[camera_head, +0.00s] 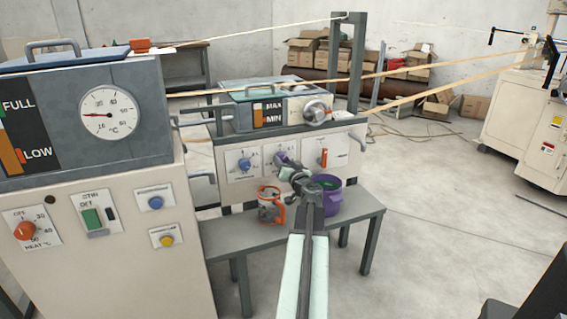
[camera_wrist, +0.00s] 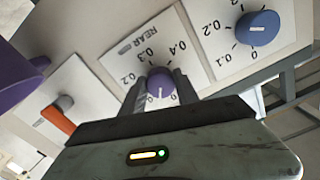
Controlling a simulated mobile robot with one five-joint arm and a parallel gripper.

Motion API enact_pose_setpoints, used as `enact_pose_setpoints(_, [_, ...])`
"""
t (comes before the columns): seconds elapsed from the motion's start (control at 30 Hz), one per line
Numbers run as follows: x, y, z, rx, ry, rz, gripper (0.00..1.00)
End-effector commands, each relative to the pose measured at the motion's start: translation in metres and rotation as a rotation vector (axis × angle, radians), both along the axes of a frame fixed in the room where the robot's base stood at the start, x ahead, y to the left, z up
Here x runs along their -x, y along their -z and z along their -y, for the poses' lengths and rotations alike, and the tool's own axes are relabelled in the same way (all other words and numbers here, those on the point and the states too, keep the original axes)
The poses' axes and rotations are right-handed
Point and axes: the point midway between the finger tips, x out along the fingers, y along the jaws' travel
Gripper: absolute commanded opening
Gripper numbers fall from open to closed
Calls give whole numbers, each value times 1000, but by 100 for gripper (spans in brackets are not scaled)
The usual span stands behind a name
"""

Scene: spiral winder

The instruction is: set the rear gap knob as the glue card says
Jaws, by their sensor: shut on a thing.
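The rear gap knob (camera_wrist: 160,80) is purple and sits on a white plate (camera_wrist: 112,38) marked REAR, with 0.2, 0.3 and 0.4 legible around it. My gripper (camera_wrist: 160,90) is shut on it, one finger on each side. A white line on the knob points toward the bottom of the wrist picture; the scale there is partly hidden by my gripper. In the head view my gripper (camera_head: 288,167) reaches the front of the middle machine, at the purple knob (camera_head: 280,158). I cannot make out a glue card in either view.
A blue knob (camera_wrist: 258,30) and an orange-handled switch (camera_wrist: 56,115) flank the rear knob. Amber strands run above the machine.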

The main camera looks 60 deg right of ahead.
Motion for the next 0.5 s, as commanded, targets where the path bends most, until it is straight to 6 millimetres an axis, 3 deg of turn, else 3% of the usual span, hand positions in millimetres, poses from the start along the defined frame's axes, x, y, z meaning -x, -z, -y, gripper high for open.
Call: enact_pose_setpoints(0.5, [-1, -1, -1, -393, 1, 289, 0])
